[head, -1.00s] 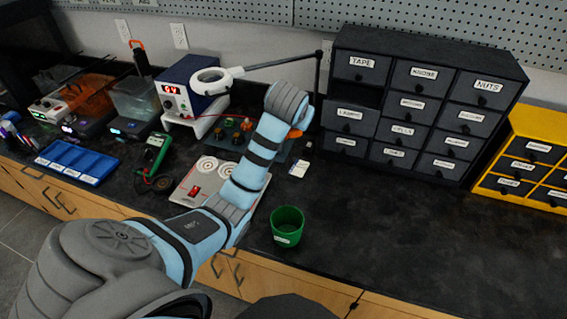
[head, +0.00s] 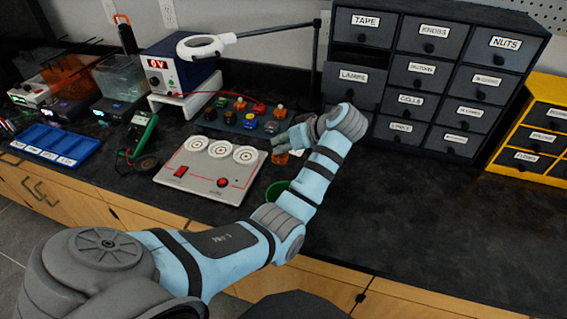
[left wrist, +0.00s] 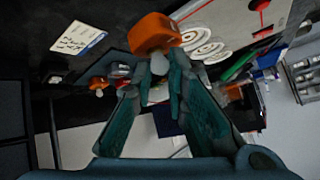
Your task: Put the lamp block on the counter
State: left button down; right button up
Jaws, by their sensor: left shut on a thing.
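The lamp block (left wrist: 153,33) is orange with a pale round bulb. My left gripper (left wrist: 160,80) is shut on it at the bulb end in the left wrist view. In the head view my left gripper (head: 284,139) points left from the wrist, with the orange lamp block (head: 280,158) just below its fingers, partly hidden. The block seems to be above the dark counter (head: 420,225), between the white panel and the drawer cabinet; its exact height is hard to tell. My right gripper is not in view.
The LAMPS drawer (head: 353,86) stands pulled out of the dark cabinet (head: 440,75). A white panel (head: 210,170) with dials lies left of the gripper; a board of small coloured parts (head: 240,115) is behind. A green cup (head: 277,190) is mostly hidden by my arm.

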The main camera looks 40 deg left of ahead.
aim_at(287, 158)
pick_arm(q)
notch_tip(287, 158, down, 5)
jog(key=shift+f+b, duration=0.1)
jog(key=shift+b, duration=0.45)
jog(key=c, duration=1.6)
grip_release()
jog(key=p+v, duration=0.2)
jog(key=v, duration=1)
